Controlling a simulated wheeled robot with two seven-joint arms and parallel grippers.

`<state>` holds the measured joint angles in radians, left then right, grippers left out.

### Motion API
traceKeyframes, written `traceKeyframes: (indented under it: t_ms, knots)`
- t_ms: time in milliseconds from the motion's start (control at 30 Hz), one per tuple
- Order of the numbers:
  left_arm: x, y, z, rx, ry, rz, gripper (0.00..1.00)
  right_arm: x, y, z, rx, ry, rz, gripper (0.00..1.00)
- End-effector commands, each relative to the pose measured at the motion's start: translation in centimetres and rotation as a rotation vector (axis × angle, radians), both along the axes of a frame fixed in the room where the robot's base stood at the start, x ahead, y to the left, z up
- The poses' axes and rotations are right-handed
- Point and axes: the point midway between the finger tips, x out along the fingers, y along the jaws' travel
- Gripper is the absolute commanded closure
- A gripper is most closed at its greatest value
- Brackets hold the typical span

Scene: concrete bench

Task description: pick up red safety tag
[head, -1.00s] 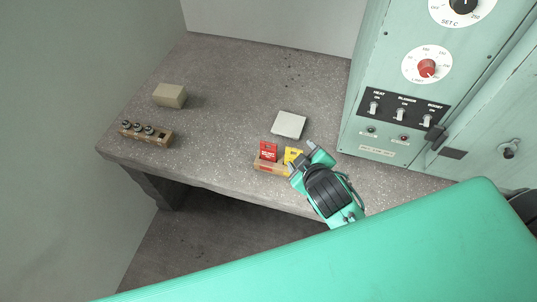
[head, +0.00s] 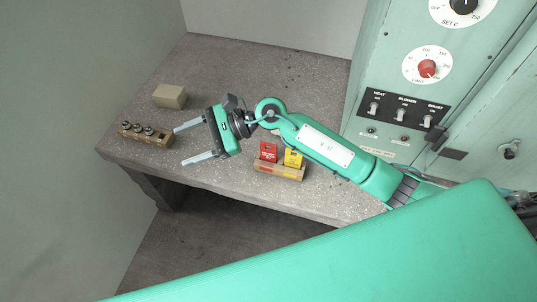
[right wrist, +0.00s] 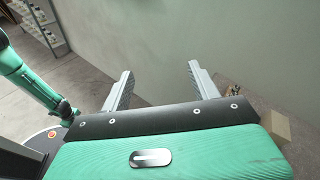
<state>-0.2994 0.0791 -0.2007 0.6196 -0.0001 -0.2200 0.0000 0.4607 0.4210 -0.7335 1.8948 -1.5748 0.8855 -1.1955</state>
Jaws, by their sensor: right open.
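The red safety tag (head: 268,152) stands upright in a small wooden holder (head: 279,170) near the front edge of the bench. A yellow tag (head: 293,158) stands beside it on the right in the same holder. My right gripper (head: 187,142) is open and empty, above the bench to the left of the tags, with its fingers pointing left. The right wrist view shows its two fingers (right wrist: 158,85) spread apart with nothing between them. My left gripper is not in view.
A wooden rack with several dark-topped pieces (head: 146,134) stands at the bench's left end, close to my fingertips in the picture. A beige block (head: 169,96) sits behind it. A green control cabinet (head: 390,80) stands at the right.

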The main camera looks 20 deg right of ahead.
Motion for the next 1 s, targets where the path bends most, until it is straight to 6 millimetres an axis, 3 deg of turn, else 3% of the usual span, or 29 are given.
traceKeyframes:
  t_ms: [100,233,400,500,600,733,1000]
  knots:
    - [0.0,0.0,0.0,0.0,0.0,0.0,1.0,1.4,-2.6,-4.2,-0.324,-0.195,0.149,0.38]
    - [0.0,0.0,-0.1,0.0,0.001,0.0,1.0,3.6,-7.8,-7.8,-0.68,-0.344,0.311,0.38]
    - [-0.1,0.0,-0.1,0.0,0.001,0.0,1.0,6.6,-15.1,-9.2,-1.053,-0.422,0.472,0.38]
    - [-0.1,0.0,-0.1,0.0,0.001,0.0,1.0,7.7,-18.2,-9.1,-1.193,-0.425,0.533,0.38]
    - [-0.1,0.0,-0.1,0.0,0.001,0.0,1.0,8.2,-20.0,-8.9,-1.272,-0.419,0.567,0.38]
    - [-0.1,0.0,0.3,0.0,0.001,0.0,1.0,8.3,-20.7,-9.7,-1.303,-0.412,0.583,0.38]
    - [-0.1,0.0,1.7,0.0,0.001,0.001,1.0,8.2,-20.7,-14.9,-1.3,-0.41,0.582,0.38]
